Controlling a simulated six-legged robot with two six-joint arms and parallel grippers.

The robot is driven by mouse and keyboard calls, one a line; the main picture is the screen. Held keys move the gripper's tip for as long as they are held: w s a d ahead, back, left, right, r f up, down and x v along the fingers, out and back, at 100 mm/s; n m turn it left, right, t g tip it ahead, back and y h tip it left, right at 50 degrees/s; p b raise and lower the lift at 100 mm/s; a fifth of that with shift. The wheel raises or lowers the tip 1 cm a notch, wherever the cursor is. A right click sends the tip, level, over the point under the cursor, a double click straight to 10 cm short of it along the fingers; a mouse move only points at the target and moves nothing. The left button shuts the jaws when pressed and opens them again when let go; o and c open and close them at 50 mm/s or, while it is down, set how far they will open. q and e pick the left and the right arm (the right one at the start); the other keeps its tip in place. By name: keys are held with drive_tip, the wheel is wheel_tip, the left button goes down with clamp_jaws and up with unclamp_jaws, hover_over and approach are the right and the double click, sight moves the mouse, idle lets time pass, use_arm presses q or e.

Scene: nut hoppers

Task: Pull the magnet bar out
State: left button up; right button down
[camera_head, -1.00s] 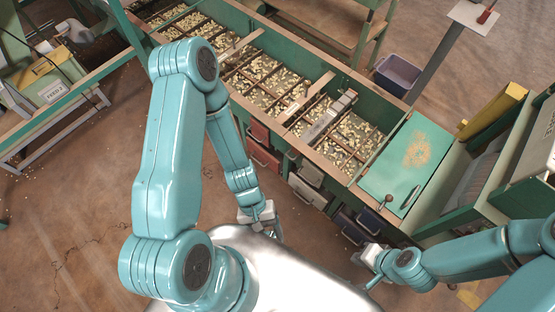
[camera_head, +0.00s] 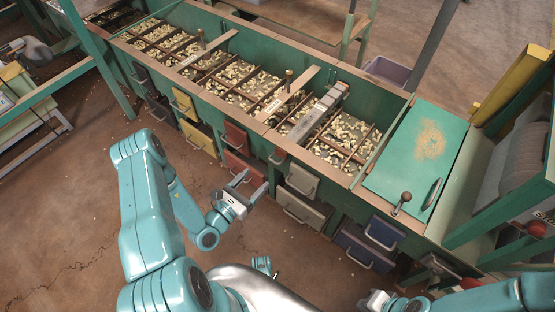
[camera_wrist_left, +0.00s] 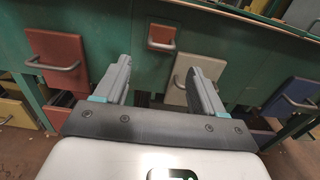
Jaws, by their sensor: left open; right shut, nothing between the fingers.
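A grey metal bar (camera_head: 318,116) lies across the nut hopper near its right end; I cannot tell for certain that it is the magnet bar. Below its near end, a small red front with a metal handle (camera_head: 278,156) sits in the green front wall. In the left wrist view this small red front (camera_wrist_left: 161,37) shows just beyond and between the fingertips. My left gripper (camera_head: 249,183) is open and empty, apart from the wall. My right gripper (camera_head: 366,302) is shut and empty at the bottom edge, well below the hopper front.
Drawers line the hopper front: a larger red one (camera_head: 239,143), a grey one (camera_head: 301,181), yellow ones (camera_head: 198,138) and blue ones (camera_head: 364,247). A green lid (camera_head: 418,150) with a knobbed lever (camera_head: 401,202) is at the right. The floor in front is open.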

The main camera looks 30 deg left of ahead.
use_arm(q)
drive_tip(key=w, duration=0.4)
drive_tip(key=w+b, duration=0.1)
drive_tip(key=w, duration=0.3)
drive_tip(key=w+d+b, duration=0.1)
drive_tip(key=w, duration=0.2)
drive_tip(key=shift+w, duration=0.4)
use_arm(e)
wheel_tip(320, 180, down, 3)
drive_tip(key=shift+w+d+r, duration=0.1)
drive_tip(key=shift+w+r, duration=0.05)
drive_tip(key=shift+r, duration=0.05)
